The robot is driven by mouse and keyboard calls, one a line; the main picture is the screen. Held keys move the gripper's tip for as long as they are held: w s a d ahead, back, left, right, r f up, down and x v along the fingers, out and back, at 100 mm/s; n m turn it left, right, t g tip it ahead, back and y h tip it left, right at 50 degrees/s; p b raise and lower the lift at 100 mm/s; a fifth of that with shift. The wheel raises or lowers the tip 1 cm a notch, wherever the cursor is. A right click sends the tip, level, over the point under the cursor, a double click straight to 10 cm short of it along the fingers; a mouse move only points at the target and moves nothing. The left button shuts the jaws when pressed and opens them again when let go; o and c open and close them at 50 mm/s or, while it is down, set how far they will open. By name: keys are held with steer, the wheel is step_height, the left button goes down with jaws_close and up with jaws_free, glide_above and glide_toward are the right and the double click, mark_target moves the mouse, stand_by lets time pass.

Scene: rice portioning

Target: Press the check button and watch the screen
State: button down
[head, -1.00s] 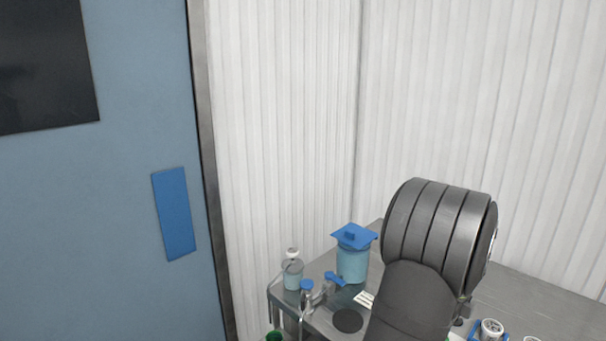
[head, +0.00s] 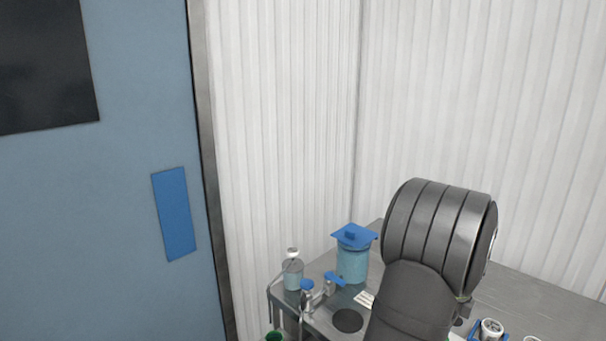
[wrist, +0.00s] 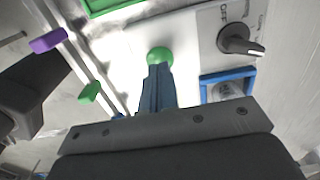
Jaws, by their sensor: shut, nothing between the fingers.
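In the wrist view a round green button (wrist: 160,56) sits on a white panel (wrist: 203,50). My gripper (wrist: 158,70) is shut and empty, its blue-grey fingertips right at the near edge of the button and overlapping it in the picture. I cannot tell whether they touch or press it. In the head view my gripper is hidden behind my own dark arm. No lit screen can be made out in either view.
A black knob (wrist: 236,39) and a blue frame (wrist: 228,76) are right of the button. Green (wrist: 90,92) and purple (wrist: 48,40) pieces lie left. In the head view, a blue-lidded container (head: 353,262) and a bottle (head: 293,272) stand on the metal table (head: 530,297).

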steer(key=shift+f, duration=1.05)
steer(key=shift+r, duration=3.05)
steer(key=shift+f, duration=2.65)
